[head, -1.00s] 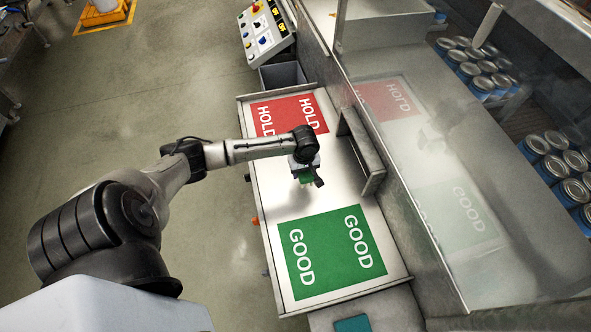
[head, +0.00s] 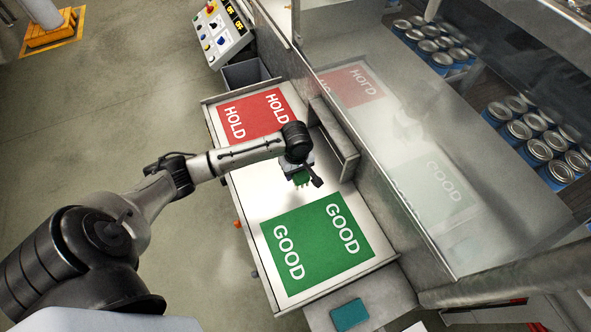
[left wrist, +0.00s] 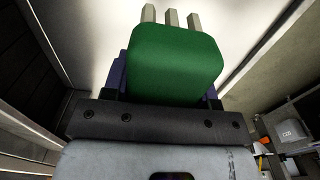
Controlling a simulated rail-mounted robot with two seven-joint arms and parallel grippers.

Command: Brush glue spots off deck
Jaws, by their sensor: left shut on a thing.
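The deck (head: 243,197) is a pale metal tray with a red HOLD panel (head: 250,117) at its far end and a green GOOD panel (head: 318,246) at its near end. My left gripper (head: 299,168) is over the bare strip between the panels. It is shut on a green brush (head: 301,180). In the left wrist view, the brush's green block (left wrist: 174,62) is at the jaws, with grey tufts (left wrist: 172,17) beyond it. I cannot tell whether the tufts touch the deck. I make out no glue spots. My right gripper is out of view.
A low metal divider (head: 333,140) stands along the deck's right side, beside a tall guard panel (head: 400,190). A button console (head: 215,32) is at the far end. A teal block (head: 349,314) lies beyond the near end. Blue cans (head: 535,150) stand behind the guard.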

